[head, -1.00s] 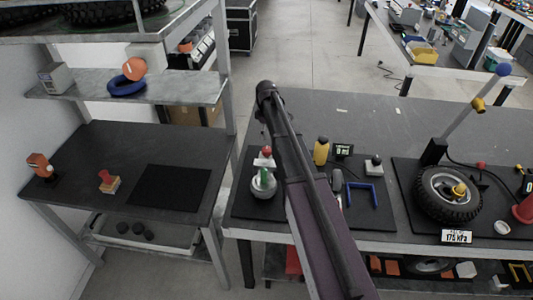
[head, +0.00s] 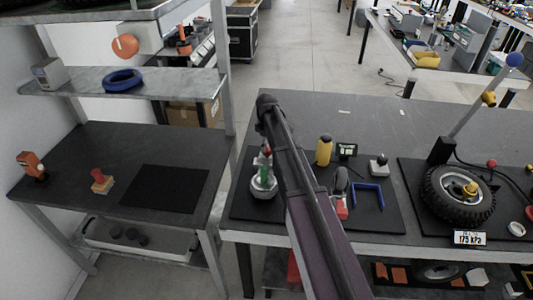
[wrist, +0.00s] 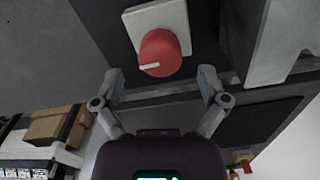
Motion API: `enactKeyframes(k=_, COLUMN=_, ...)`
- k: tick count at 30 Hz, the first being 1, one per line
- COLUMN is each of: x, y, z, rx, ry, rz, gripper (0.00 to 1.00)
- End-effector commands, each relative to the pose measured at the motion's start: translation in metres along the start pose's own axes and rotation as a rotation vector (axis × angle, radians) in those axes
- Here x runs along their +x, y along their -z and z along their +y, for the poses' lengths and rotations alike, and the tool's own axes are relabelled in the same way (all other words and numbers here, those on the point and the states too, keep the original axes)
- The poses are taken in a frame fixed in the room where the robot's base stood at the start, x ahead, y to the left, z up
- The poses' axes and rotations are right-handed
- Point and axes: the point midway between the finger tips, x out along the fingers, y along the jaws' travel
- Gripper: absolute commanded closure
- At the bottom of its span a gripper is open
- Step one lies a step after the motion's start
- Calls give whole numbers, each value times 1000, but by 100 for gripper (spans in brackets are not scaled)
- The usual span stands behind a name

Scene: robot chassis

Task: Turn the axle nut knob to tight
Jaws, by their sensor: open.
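A round red knob (wrist: 160,52) with a white pointer bar sits on a white square plate (wrist: 174,14) in the wrist view. The bar points to the left. My gripper (wrist: 161,82) is open, its two fingers spread below the knob, one towards each side. It holds nothing, and I see no contact with the knob. In the head view my arm covers much of the area around the gripper. A red top (head: 267,151) above a green and grey piece shows just left of my arm; I cannot tell whether it is the same knob.
A yellow bottle (head: 323,151), a blue U-shaped bracket (head: 368,203) and a small display (head: 347,149) lie right of my arm. A wheel (head: 458,211) with a yellow hub piece lies further right. The left bench holds a bare black mat (head: 165,191). A gap separates the benches.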

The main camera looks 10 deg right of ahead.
Motion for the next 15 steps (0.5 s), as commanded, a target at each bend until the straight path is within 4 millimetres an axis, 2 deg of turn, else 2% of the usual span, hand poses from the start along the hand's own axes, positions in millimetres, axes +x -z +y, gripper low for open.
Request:
enactKeyframes(k=1, x=8, y=0, z=0, rx=0, ry=0, rz=0, gripper=7)
enactKeyframes(k=6, x=18, y=0, z=0, rx=1, ry=0, rz=0, gripper=7)
enactKeyframes(k=15, x=24, y=-1, z=0, rx=1, ry=0, rz=0, gripper=7)
